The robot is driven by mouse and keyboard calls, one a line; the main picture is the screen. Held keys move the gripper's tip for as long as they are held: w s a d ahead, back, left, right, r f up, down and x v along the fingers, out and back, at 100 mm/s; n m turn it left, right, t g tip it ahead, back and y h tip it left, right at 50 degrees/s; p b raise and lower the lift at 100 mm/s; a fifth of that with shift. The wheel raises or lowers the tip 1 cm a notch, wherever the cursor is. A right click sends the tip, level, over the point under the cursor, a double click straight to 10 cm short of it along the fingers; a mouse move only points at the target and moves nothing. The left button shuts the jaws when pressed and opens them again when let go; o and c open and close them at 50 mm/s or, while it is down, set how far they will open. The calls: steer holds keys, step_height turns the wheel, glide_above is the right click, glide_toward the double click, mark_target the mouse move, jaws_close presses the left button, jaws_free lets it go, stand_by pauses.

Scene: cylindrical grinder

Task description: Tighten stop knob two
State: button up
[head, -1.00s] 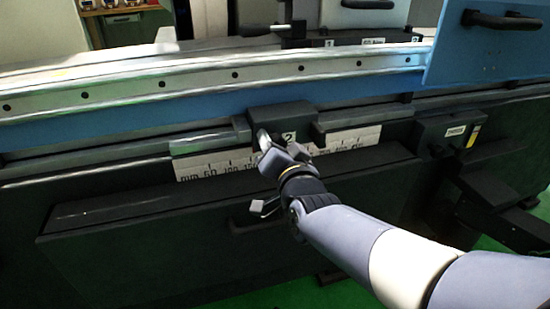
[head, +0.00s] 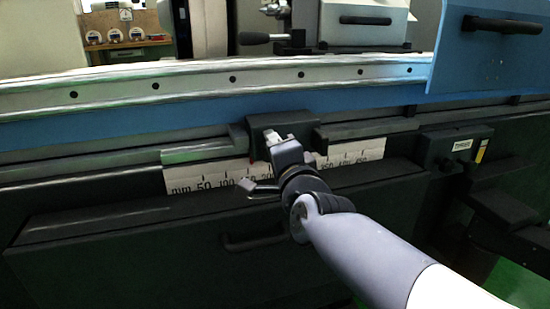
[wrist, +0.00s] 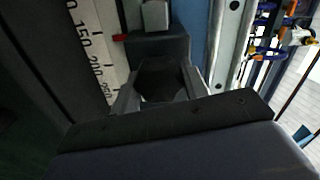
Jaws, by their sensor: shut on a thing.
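The dark stop block (head: 290,124) sits on the rail above the ruler in the middle of the head view. It also shows in the wrist view (wrist: 150,46). My gripper (head: 275,141) is at the front face of this block and covers its number label. In the wrist view, the two fingers of my gripper (wrist: 160,88) stand either side of a dark shape in front of the block. The jaws are shut on the stop knob, which is mostly hidden by the fingers and shadow. I cannot tell how far it is turned.
A white ruler (head: 205,178) runs under the block, with a red pointer (wrist: 120,37) beside it. A dark cover with a handle (head: 255,241) lies below. A blue panel (head: 490,50) stands at upper right. A dark box with a label (head: 455,147) is on the right.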

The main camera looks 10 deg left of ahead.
stand_by(0.4)
steer(key=o, duration=1)
steer(key=p+v, duration=0.3)
steer(key=v, duration=0.7)
steer(key=shift+s+d, duration=0.2)
steer(key=shift+s, duration=0.15)
